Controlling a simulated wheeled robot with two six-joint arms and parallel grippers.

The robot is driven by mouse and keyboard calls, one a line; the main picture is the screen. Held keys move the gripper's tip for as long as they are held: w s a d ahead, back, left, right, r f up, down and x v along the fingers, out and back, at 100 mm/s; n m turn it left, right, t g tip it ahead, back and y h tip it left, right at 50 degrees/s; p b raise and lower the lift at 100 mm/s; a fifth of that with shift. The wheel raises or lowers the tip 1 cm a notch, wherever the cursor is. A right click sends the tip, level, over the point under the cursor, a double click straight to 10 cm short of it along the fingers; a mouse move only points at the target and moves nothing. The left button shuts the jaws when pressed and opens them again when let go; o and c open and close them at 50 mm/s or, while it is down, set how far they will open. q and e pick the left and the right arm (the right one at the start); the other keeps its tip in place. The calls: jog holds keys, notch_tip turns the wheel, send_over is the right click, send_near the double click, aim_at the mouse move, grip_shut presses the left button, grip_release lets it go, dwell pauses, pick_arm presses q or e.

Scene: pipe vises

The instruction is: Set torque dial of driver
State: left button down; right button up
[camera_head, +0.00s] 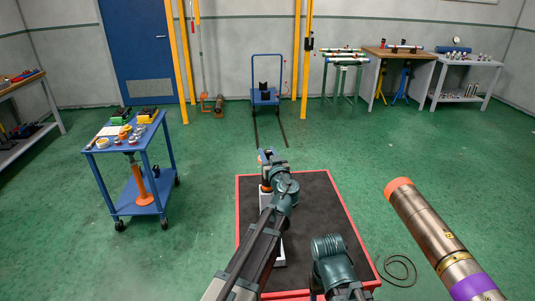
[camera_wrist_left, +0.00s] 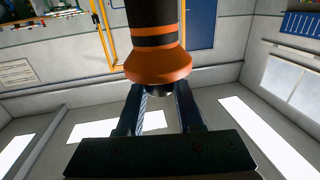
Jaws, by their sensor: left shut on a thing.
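The left wrist view shows an orange and black round-bodied tool (camera_wrist_left: 158,60), which looks like the driver, with a flared orange collar and a dark, shiny end. My left gripper (camera_wrist_left: 157,100) is shut on it, one finger on each side of the dark end. In the head view my left gripper (camera_head: 267,155) is at the far end of my arm, above the dark mat. The tool is mostly hidden there, and dial markings cannot be read. My right gripper is out of view.
A brown metal pipe (camera_head: 430,230) with orange and purple bands looms at right. The red-rimmed dark mat (camera_head: 320,210) lies below my arms. A blue cart (camera_head: 112,212) stands left. Benches (camera_head: 408,53) line the back. A dark cable loop (camera_head: 400,270) lies on open green floor.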

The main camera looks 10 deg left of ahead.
pick_arm(q)
jog(key=y, duration=0.1)
jog(key=n+g+y, duration=0.2)
jog(key=shift+w+d, duration=0.2)
jog(key=shift+w, duration=0.05)
jog(key=n+g+y, duration=0.4)
jog(key=g, duration=0.1)
jog(key=shift+w+n+y, duration=0.1)
jog(key=shift+n+y, duration=0.2)
jog(key=shift+n, duration=0.1)
jog(key=n+g+y, duration=0.1)
jog(key=g, duration=0.1)
jog(key=n+g, duration=0.2)
jog(key=g, duration=0.1)
jog(key=shift+a+y, duration=0.1)
jog(key=shift+y, duration=0.3)
jog(key=shift+s+n+g, duration=0.15)
jog(key=shift+n+g, duration=0.55)
jog(key=shift+g, duration=0.3)
jog(key=shift+s+n+g, duration=0.1)
jog(key=shift+n+g, duration=0.6)
jog(key=shift+g, duration=0.3)
jog(key=shift+s+a+n+g, duration=0.1)
jog(key=shift+n+g, duration=0.2)
jog(key=shift+g, duration=0.2)
jog(key=c, duration=0.5)
grip_release()
jog(key=shift+c, duration=0.2)
